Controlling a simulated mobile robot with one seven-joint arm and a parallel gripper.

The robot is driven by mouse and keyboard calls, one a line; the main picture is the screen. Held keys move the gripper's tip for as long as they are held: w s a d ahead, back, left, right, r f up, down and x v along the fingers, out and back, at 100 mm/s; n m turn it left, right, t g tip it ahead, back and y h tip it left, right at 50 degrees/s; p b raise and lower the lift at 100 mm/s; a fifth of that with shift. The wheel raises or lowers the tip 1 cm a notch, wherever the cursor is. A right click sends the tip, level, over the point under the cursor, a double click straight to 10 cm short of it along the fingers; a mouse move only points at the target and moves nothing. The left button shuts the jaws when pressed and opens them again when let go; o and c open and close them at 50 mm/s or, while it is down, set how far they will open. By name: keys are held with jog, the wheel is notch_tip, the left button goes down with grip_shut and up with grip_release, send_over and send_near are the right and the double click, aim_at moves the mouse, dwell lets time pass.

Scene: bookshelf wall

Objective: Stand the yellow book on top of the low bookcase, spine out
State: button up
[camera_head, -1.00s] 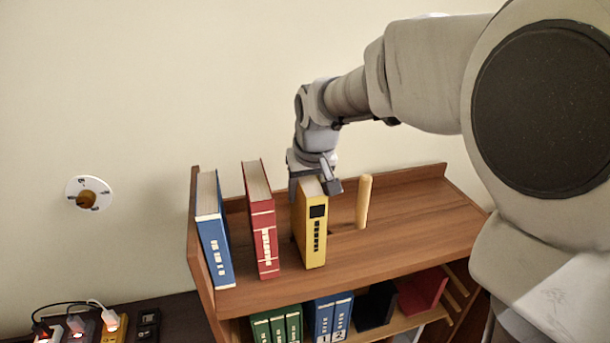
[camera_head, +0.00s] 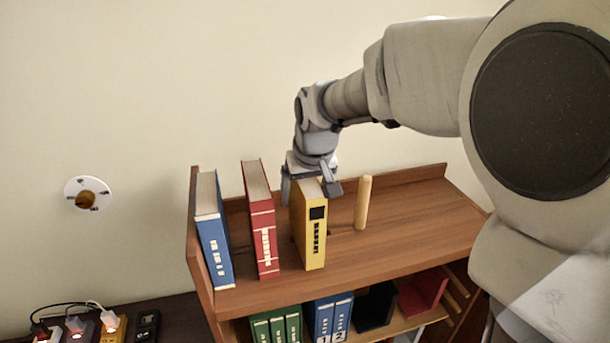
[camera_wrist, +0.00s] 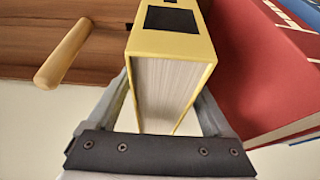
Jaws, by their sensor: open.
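The yellow book (camera_head: 314,232) stands upright on top of the low bookcase (camera_head: 390,228), its labelled spine facing the front edge. My gripper (camera_head: 312,188) is at the book's upper end, with one finger on each side and the jaws open. In the wrist view the yellow book (camera_wrist: 172,50) lies between the two fingers (camera_wrist: 168,112), with its page edges toward my palm. Gaps show beside the book near the palm; whether a finger touches the cover is hard to tell.
A red book (camera_head: 263,225) and a blue book (camera_head: 213,235) stand to the left on the top. A wooden peg (camera_head: 363,203) rises just right of the yellow book. The top's right part is clear. Several books (camera_head: 275,327) fill the shelf below.

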jog(key=v, duration=1.7)
jog(key=shift+s+r, duration=0.15)
jog(key=shift+r, duration=0.1)
jog(key=shift+d, duration=0.1)
jog(key=s+d+f+m, duration=0.1)
jog(key=s+d+f, duration=0.5)
jog(key=s, duration=0.3)
jog(key=s+d+f+m+t+h, duration=0.1)
jog(key=s+d+f+m, duration=0.1)
jog(key=s+d+f, duration=0.4)
jog(key=s, duration=0.3)
jog(key=shift+s, duration=0.25)
